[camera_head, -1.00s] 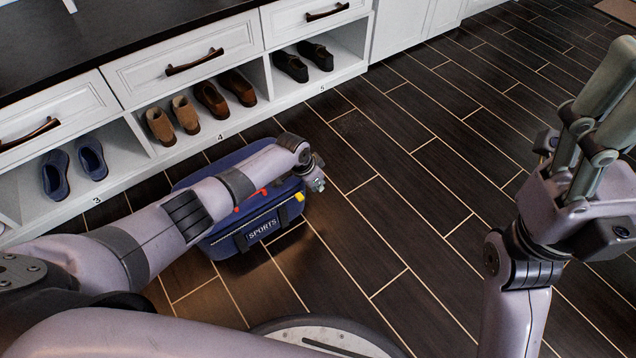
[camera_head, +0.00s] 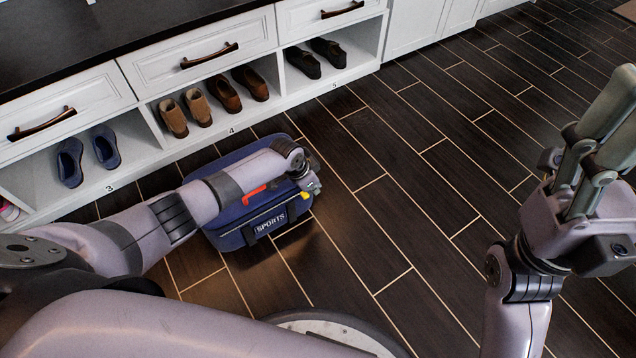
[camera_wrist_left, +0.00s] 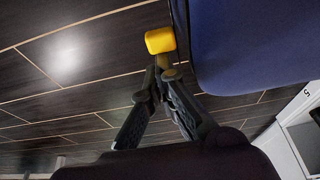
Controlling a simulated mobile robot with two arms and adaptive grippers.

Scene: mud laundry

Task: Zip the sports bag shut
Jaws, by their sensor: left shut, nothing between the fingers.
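The blue sports bag (camera_head: 225,228) sits on the floor by the shoe bench, with a "SPORTS" label on its front. A red strip (camera_head: 253,194) shows on its top. A small yellow tab (camera_head: 305,195) is at its right end; it also shows large in the left wrist view (camera_wrist_left: 160,40), beside the blue bag wall (camera_wrist_left: 250,45). My left arm reaches across the bag top and hides much of it. My left gripper (camera_wrist_left: 160,80) is shut and empty, its tips just below the yellow tab in that view. My right gripper (camera_head: 605,125) is raised at the right, away from the bag.
A white bench (camera_head: 145,165) with drawers and numbered cubbies runs behind the bag. Blue slippers (camera_head: 104,148), brown shoes (camera_head: 224,94) and dark shoes (camera_head: 303,62) stand in it. The dark plank floor (camera_head: 420,190) to the right is clear.

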